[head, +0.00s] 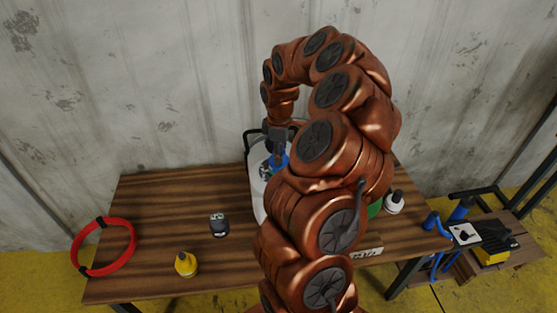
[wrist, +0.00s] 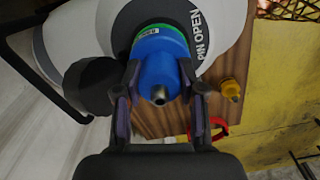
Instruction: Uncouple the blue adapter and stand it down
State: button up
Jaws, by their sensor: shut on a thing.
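The blue adapter (wrist: 157,72) is in the middle of the wrist view, with a metal nozzle end facing the camera and a green band behind it. My gripper (wrist: 160,85) has one finger on each side of it and is shut on it. Behind it is a round grey and white fitting (wrist: 218,30) marked "OPEN"; whether the adapter is still joined to it is hidden. In the head view the blue adapter (head: 281,158) shows small under my gripper (head: 277,146), in front of a white body (head: 257,190). My copper arm hides much of that body.
The wooden table (head: 150,210) carries a dark grey device (head: 218,224), a yellow bottle (head: 185,264), a red ring (head: 104,247) at the left edge and a white bottle (head: 394,202) at right. The left middle of the tabletop has bare room. A black knob (wrist: 91,86) is close left of my fingers.

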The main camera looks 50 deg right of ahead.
jog(key=shift+s+a+f+n, duration=0.1)
jog(key=shift+f+n, duration=0.2)
jog(key=shift+n, duration=0.3)
